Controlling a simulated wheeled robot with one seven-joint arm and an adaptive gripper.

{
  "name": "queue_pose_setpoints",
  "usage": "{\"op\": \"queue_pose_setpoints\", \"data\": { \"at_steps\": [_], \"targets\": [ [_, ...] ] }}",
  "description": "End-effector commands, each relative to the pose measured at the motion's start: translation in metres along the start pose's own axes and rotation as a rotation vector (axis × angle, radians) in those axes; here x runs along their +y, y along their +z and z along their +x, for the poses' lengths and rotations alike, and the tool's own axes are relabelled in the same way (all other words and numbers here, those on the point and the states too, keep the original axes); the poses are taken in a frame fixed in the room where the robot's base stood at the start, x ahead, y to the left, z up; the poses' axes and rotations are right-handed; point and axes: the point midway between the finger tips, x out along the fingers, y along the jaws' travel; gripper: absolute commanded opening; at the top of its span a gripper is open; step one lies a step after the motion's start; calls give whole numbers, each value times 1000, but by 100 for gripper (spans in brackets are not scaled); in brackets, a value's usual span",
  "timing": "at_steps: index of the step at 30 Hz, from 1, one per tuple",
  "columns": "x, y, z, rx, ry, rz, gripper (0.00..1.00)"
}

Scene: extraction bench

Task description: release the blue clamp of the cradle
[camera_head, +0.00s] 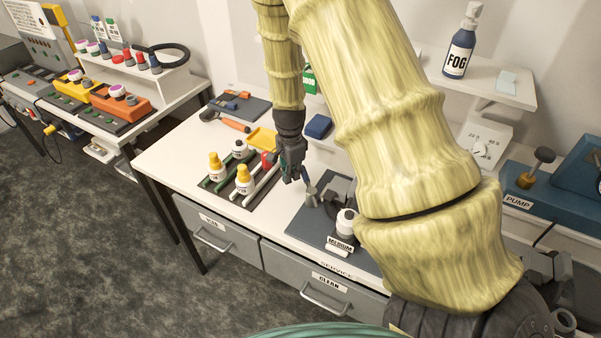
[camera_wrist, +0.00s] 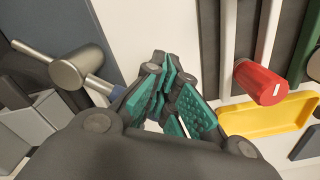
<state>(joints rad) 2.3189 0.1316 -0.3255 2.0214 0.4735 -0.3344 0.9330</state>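A dark cradle plate (camera_head: 300,221) lies on the bench with a white-capped bottle (camera_head: 346,222) labelled MEDIUM on it. A grey metal cylinder with a rod (camera_head: 312,195) stands at the plate's left part; it shows larger at the left in the wrist view (camera_wrist: 72,72). A small blue piece (camera_wrist: 117,93) beside its rod is mostly behind my finger; I cannot tell if it is the clamp. My gripper (camera_head: 292,178) points down just above and left of the cylinder. Its teal-padded fingertips (camera_wrist: 167,72) are together, with nothing visible between them. My arm hides the cradle's right side.
Left of my gripper, a rack holds yellow-capped bottles (camera_head: 245,180) and a red-capped item (camera_head: 268,161). A yellow tray (camera_head: 262,138) and a blue block (camera_head: 318,126) lie behind. A blue pump (camera_head: 530,200) stands at the right. The bench's front edge is close.

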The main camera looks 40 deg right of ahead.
Motion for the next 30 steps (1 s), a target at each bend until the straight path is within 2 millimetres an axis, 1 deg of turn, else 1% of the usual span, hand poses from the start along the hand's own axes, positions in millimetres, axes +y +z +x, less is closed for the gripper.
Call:
{"op": "queue_pose_setpoints", "data": {
  "at_steps": [6,14,25,30],
  "targets": [
    [-1,-11,-1,1,0,2,0],
    [-1,-15,0,0,0,2,0],
    [0,-30,-1,0,0,1,0],
    [0,-33,0,0,0,1,0]
  ]
}}
